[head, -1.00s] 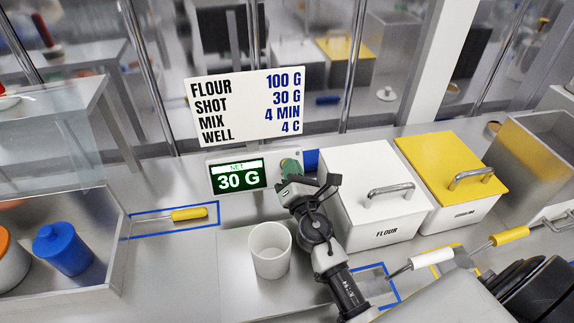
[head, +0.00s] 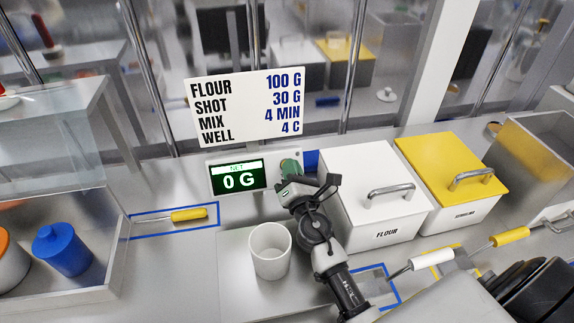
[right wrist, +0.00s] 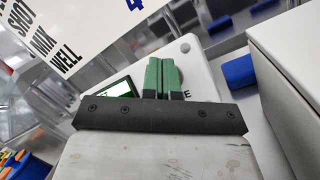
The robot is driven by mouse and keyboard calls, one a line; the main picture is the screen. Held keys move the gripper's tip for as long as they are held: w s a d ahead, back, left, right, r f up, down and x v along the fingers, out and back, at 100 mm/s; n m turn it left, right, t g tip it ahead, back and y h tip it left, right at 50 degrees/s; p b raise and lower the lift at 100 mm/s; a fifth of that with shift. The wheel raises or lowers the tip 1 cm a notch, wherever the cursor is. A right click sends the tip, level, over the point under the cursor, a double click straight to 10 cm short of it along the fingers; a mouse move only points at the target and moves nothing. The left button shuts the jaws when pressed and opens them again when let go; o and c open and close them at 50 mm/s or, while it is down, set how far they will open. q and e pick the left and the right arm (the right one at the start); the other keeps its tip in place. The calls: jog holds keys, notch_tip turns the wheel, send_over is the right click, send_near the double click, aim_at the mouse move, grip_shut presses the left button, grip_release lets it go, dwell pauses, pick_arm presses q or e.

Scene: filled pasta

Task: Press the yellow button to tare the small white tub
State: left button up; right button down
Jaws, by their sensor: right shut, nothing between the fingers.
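The small white tub (head: 270,251) stands upright and looks empty on the steel scale plate (head: 235,290) in the head view. Behind it, the scale's display (head: 238,178) reads NET 0 G in white on green. My right gripper (head: 290,167) is shut and empty, its green fingertips against or just in front of the panel right of the display. In the right wrist view, the shut fingertips (right wrist: 163,77) overlap the white panel (right wrist: 199,75). The yellow button cannot be made out; the fingers cover that part of the panel. My left gripper is not in view.
A sign (head: 245,105) stands above the display. The white FLOUR bin (head: 370,217) is close right of my right gripper, with a yellow-lidded bin (head: 455,165) beyond. A yellow-handled tool (head: 189,214) lies left in a blue outline. A blue container (head: 62,250) stands further left.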

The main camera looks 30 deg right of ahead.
jog(key=shift+s+a+r, duration=0.15)
jog(key=shift+s+r, duration=0.1)
jog(key=shift+s, duration=0.35)
jog(key=shift+s+a+r+p, duration=0.2)
jog(key=shift+s+r+p, duration=0.15)
jog(key=shift+s, duration=0.35)
jog(key=shift+s+a+r+p, duration=0.15)
jog(key=shift+s+r+p, duration=0.2)
jog(key=shift+s, duration=0.4)
jog(key=shift+s+a+r+p, duration=0.25)
jog(key=shift+s+r, duration=0.1)
jog(key=shift+s, duration=0.35)
